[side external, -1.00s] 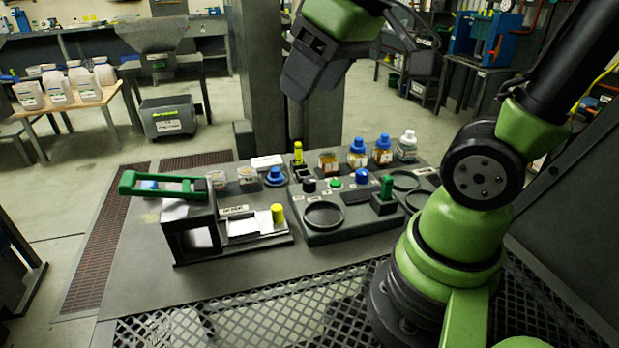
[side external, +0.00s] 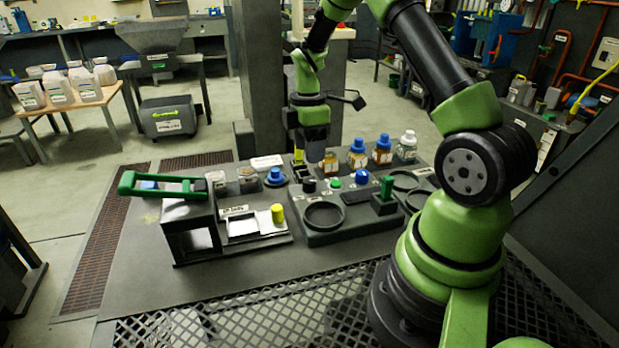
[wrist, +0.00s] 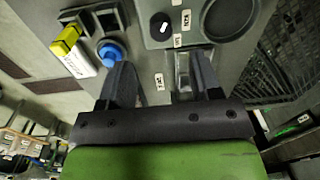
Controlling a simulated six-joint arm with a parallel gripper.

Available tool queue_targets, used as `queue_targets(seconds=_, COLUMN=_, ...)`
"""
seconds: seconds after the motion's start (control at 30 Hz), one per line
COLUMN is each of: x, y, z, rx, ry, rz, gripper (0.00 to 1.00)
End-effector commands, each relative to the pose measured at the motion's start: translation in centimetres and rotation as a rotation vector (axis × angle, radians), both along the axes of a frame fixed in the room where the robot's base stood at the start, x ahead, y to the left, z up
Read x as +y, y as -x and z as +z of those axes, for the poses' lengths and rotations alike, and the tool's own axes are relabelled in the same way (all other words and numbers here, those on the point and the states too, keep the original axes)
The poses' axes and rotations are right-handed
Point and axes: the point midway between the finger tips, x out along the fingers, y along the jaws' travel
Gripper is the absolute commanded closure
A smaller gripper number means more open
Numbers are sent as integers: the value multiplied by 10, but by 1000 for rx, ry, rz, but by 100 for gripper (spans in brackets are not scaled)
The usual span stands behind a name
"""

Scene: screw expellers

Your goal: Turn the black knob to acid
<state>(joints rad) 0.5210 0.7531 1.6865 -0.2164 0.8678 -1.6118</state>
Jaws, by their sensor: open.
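The black knob (side external: 309,185) sits at the left back of the dark control panel (side external: 331,232) on the table. In the wrist view the black knob (wrist: 160,25) is a round disc with a white mark on top, beyond my fingertips. Small white labels (wrist: 187,18) lie around it, too small to read surely. My gripper (side external: 310,148) points down behind the panel, above and behind the knob, apart from it. In the wrist view my gripper (wrist: 162,70) has its two fingers spread with nothing between them.
A blue-capped item (wrist: 110,52) and a yellow part (wrist: 66,40) lie left of the fingers in the wrist view. Bottles with blue caps (side external: 357,153) and a white cap stand right of my gripper. A green-handled device (side external: 163,186) stands at the left.

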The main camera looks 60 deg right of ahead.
Motion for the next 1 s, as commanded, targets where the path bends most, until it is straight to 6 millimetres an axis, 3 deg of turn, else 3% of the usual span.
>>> queue_targets(seconds=0.2, x=2, y=2, z=-43, rx=5, ry=-4, rz=-2, gripper=42)
queue_targets(seconds=0.4, x=3, y=3, z=-70, rx=2, ry=-2, rz=-3, gripper=42)
queue_targets(seconds=0.8, x=3, y=3, z=-77, rx=-1, ry=-1, rz=-4, gripper=42)
queue_targets(seconds=1.0, x=3, y=3, z=-77, rx=-1, ry=-1, rz=-4, gripper=88)
